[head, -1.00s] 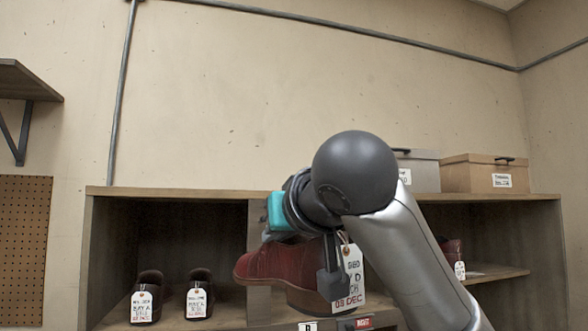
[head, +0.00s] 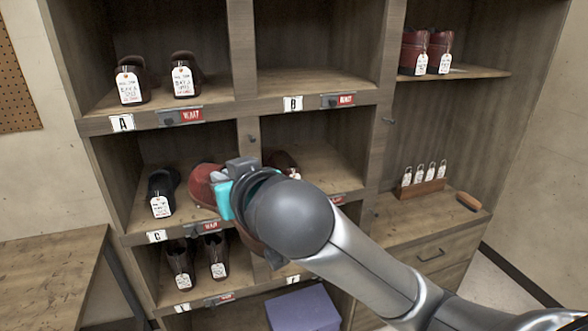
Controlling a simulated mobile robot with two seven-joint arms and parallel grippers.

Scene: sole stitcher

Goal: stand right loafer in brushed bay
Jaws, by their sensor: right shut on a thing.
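A dark red loafer (head: 203,178) is held by my right gripper (head: 228,186), which is shut on it. The loafer is in front of the shelf, its toe to the left, overlapping the right part of the bay marked C (head: 157,237). The gripper and my arm hide much of it. A dark shoe (head: 160,190) with a white tag stands at the left of that bay. In the bay to the right, another dark reddish shoe (head: 283,162) with a tag shows partly behind my arm. I cannot tell which bay is the brushed one. My left gripper is not in view.
Bay A (head: 122,123) holds two tagged dark shoes; bay B (head: 293,104) is empty. Two brown shoes (head: 195,262) stand in the lower left bay. Dark red shoes (head: 425,50) stand upper right. A tag rack (head: 421,188) sits on the right counter. A purple box (head: 303,310) lies below.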

